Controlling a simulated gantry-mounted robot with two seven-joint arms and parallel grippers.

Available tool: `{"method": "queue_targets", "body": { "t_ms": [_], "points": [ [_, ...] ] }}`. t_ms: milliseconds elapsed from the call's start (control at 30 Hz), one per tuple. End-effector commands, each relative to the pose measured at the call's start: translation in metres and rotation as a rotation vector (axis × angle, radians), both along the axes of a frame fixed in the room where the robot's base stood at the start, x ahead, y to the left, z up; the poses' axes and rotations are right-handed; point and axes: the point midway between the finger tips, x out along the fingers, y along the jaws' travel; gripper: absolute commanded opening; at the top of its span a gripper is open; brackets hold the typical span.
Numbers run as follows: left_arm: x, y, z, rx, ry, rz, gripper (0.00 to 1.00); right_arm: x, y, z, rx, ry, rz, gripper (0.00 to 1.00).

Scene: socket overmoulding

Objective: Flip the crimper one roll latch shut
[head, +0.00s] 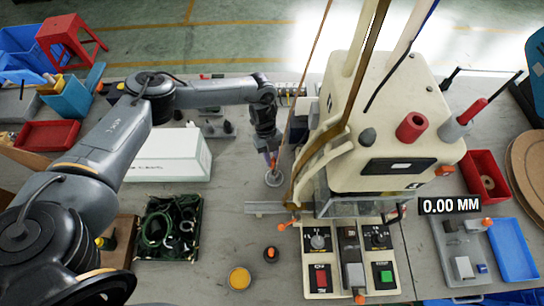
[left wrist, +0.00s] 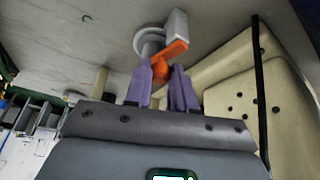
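The beige crimper (head: 400,120) stands right of centre in the head view. An orange latch handle (left wrist: 170,53), with a rounded orange end, sits by a grey block and a round grey base (left wrist: 148,42) in the left wrist view. The left gripper (head: 271,155) is small in the head view. My right gripper is not in view.
A white box (head: 170,155) and a black tray of green cables (head: 168,228) lie left of the gripper. A control panel (head: 348,262) with red and green buttons is in front of the crimper. A blue tray (head: 513,250) is at right.

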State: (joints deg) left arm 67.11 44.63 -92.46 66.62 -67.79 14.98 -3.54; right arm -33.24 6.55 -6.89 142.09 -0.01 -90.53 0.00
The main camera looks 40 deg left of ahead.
Motion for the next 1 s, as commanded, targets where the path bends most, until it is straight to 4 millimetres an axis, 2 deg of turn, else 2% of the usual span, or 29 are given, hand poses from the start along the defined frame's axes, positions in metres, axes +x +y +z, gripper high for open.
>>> {"method": "queue_targets", "body": {
  "t_ms": [33, 133, 267, 600, 967, 1000],
  "points": [
    [0.0, 0.0, 0.0, 0.0, 0.0, 0.0, 0.16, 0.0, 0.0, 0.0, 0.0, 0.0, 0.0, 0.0],
    [0.0, 0.0, 0.0, 0.0, 0.0, 0.0, 0.0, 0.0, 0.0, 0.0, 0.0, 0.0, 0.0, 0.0],
    [0.0, 0.0, 0.001, 0.0, 0.0, 0.004, 0.0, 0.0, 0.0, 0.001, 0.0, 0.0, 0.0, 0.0],
    [0.0, -0.004, 0.003, -0.001, 0.002, 0.223, 0.0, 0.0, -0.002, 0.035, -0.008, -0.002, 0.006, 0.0],
    [0.002, -0.004, 0.0, 0.0, -0.001, 0.257, 0.0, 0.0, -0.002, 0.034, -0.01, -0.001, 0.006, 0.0],
    [0.002, -0.004, 0.0, 0.0, -0.001, 0.257, 0.27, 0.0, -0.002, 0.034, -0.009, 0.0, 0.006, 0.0]
  ]
}}
